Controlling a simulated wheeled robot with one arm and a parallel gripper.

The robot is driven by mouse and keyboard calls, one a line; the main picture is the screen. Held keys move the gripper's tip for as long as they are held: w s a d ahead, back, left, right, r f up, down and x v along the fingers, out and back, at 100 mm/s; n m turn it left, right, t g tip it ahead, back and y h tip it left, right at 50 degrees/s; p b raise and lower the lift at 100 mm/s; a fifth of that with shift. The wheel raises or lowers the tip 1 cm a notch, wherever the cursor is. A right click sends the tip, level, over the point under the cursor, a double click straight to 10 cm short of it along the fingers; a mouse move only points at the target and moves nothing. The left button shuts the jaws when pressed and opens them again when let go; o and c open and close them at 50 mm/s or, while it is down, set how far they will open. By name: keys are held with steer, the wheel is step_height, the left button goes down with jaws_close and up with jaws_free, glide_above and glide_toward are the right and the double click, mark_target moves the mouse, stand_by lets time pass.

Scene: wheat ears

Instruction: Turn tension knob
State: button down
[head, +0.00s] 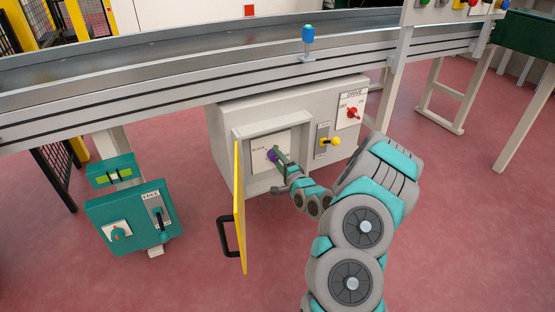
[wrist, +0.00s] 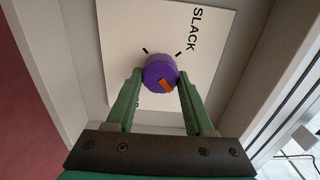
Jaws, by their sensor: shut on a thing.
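The tension knob is purple with an orange pointer mark and sits on a white plate marked SLACK inside an open recess of the grey cabinet. In the wrist view the purple knob (wrist: 158,72) is between the two green fingers of my gripper (wrist: 160,82), which are shut on its sides. The orange mark points to the lower right in that view. Black tick marks show on the plate (wrist: 200,60) beside the knob, and other lettering is partly hidden by the fingers. In the head view my gripper (head: 279,158) reaches into the recess at the purple knob (head: 272,155).
A yellow door (head: 239,210) with a black handle stands open left of the recess. The grey cabinet (head: 225,120) also carries a yellow lock handle (head: 330,142) and a red drive switch (head: 352,112). A teal box (head: 135,220) stands at left. The conveyor (head: 200,85) runs above.

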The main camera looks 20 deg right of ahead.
steer(key=shift+f, duration=0.1)
steer(key=shift+c, duration=1.4)
jaws_free()
steer(key=shift+s, duration=0.1)
steer(key=s, duration=0.7)
steer(key=shift+s+d, duration=0.15)
steer(key=shift+s, duration=0.15)
